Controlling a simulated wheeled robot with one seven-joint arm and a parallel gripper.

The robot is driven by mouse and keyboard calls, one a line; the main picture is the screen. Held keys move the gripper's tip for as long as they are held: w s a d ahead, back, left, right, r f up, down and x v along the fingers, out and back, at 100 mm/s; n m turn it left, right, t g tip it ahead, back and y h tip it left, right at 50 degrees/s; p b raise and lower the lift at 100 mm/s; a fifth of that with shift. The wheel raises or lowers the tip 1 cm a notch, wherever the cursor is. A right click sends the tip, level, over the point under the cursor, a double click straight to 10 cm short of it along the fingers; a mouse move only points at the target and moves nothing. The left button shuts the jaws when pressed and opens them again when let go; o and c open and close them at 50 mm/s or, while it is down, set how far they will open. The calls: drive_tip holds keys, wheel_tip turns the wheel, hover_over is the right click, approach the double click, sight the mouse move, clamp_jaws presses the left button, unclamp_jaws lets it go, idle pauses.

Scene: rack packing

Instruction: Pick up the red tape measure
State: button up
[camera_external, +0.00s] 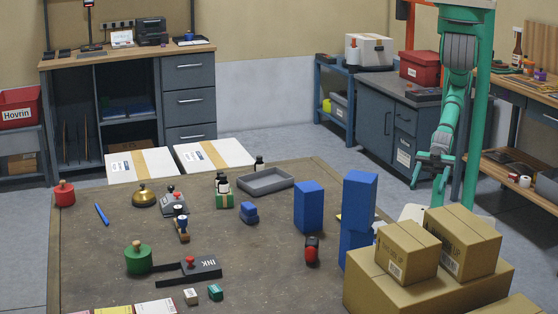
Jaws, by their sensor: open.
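A small red and black object (312,250), which looks like the red tape measure, stands on the brown table (262,285), right of the middle. It is just in front of a blue block and left of the stacked blue blocks. My gripper (428,184) hangs at the right, above and behind the cardboard boxes, with its fingers pointing down. It is open and empty, well apart from the red and black object.
Tall blue blocks (309,206) (360,200) and cardboard boxes (428,288) crowd the table's right side. A grey tray (266,181), a green knobbed item (138,259) and a black ink pad (205,268) lie farther left. Bare table lies left of the red and black object.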

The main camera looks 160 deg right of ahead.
drive_tip(key=w+d+r+m+h, duration=0.35)
drive_tip(key=w+d+m, duration=0.35)
drive_tip(key=w+d, duration=0.3)
drive_tip(key=w+d+r+m+h, duration=0.2)
drive_tip(key=w+d+r+m, duration=0.35)
drive_tip(key=w+d, duration=0.45)
drive_tip(key=w+d+r+m+h, duration=0.35)
drive_tip(key=w+d+m, duration=0.35)
drive_tip(key=w+d, duration=0.3)
drive_tip(key=m+g+y, duration=0.4)
drive_tip(key=m+y, duration=0.2)
drive_tip(key=m, duration=1.2)
hover_over(306, 255)
drive_tip(key=s, duration=0.2)
drive_tip(key=f, duration=0.9)
drive_tip(key=shift+s+d, duration=0.1)
drive_tip(key=shift+s, duration=0.1)
drive_tip(key=shift+w+a+f+y, duration=0.1)
drive_tip(key=shift+a+y, duration=0.2)
drive_tip(key=shift+y, duration=0.1)
drive_tip(key=shift+a+f, duration=0.1)
drive_tip(key=shift+f, duration=0.2)
wheel_tip(306, 255, down, 3)
drive_tip(key=shift+f, duration=0.2)
wheel_tip(306, 255, down, 4)
drive_tip(key=shift+w+r, duration=0.15)
drive_tip(key=shift+r, duration=0.1)
drive_tip(key=shift+x, duration=1)
drive_tip(key=shift+w, duration=0.3)
